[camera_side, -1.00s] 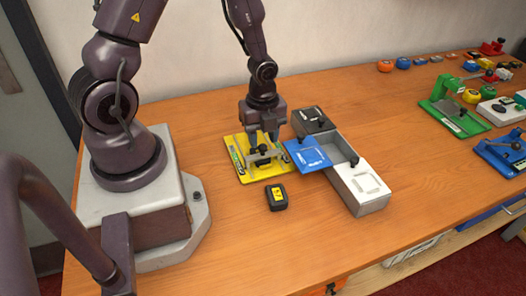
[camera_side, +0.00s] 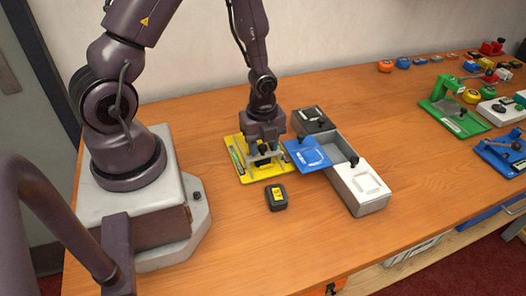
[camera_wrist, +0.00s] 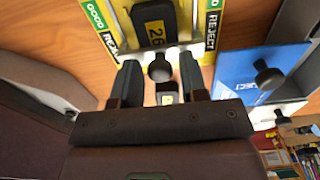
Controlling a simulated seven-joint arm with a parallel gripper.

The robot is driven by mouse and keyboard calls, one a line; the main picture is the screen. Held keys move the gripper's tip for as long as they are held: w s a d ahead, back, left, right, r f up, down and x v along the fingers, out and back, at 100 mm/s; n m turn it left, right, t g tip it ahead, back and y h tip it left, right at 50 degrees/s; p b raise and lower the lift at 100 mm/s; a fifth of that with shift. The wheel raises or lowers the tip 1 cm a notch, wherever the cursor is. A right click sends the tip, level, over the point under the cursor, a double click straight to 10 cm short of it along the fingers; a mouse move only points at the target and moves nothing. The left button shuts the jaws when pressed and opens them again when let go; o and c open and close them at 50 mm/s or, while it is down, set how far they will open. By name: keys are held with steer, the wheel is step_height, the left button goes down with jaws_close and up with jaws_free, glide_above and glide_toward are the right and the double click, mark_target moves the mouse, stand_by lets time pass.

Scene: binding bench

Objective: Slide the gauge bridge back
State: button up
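The yellow gauge plate (camera_side: 263,177) lies on the bench, with "GOOD" and "REJECT" strips along its sides in the wrist view (camera_wrist: 211,25). The grey gauge bridge (camera_side: 268,157) spans it and carries a round black knob (camera_wrist: 159,69). A black block labelled "26" (camera_wrist: 155,20) lies on the plate beside the bridge. My gripper (camera_side: 264,149) is low over the plate. In the wrist view its open fingers (camera_wrist: 160,82) stand on either side of the knob, with gaps visible. The fingers hide part of the bridge.
A second black block with a yellow label (camera_side: 277,198) lies in front of the plate. Right of it is a long box with a white end (camera_side: 362,190) and a blue sliding cover (camera_side: 304,156) with a black knob. Green and blue fixtures stand far right. Front bench is clear.

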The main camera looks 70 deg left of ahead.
steer(key=c, duration=0.4)
steer(key=shift+a, duration=0.1)
steer(key=shift+a, duration=3.75)
steer(key=o, duration=0.4)
steer(key=shift+c, duration=0.2)
step_height(320, 180, up, 10)
